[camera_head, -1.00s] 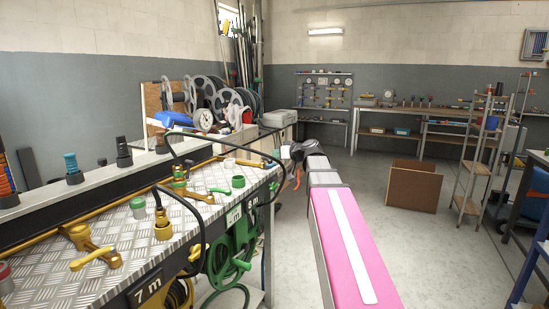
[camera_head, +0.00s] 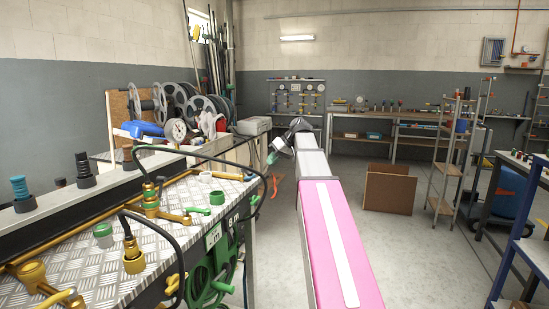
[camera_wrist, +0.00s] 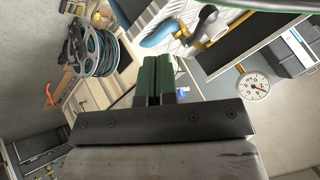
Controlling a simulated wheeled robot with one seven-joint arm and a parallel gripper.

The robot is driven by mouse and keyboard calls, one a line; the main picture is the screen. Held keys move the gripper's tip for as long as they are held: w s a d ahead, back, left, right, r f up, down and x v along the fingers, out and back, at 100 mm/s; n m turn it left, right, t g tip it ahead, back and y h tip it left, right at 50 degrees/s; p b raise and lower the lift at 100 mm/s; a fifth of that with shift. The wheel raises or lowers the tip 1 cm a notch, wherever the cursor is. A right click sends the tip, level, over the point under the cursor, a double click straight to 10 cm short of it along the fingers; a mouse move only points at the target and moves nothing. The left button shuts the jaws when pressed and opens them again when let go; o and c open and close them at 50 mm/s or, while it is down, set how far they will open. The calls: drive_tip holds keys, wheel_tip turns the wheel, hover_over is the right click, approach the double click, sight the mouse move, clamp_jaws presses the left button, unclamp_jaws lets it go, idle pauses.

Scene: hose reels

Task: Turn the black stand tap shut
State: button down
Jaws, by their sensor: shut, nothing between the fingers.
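My gripper (camera_head: 272,157) is at the far end of my pink and white arm, past the right edge of the hose bench, small in the head view. In the wrist view its dark green fingers (camera_wrist: 158,80) are together with nothing between them. Brass taps stand on the bench's chequered metal top: one with a green lever (camera_head: 170,212) and one with a brass lever (camera_head: 52,290) at the near left. I cannot tell which part is the black stand tap.
Black hoses (camera_head: 160,228) arch over the bench top and its front edge. Hose reels (camera_head: 180,105) and a white dial gauge (camera_head: 176,130) stand behind. A brown box (camera_head: 388,190) and a shelf rack (camera_head: 455,160) are right; the floor between is clear.

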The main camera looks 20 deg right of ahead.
sight(246, 172)
drive_tip(key=a+f, duration=0.3)
drive_tip(key=a, duration=0.4)
drive_tip(key=shift+f, duration=0.2)
drive_tip(key=shift+s+a, duration=0.15)
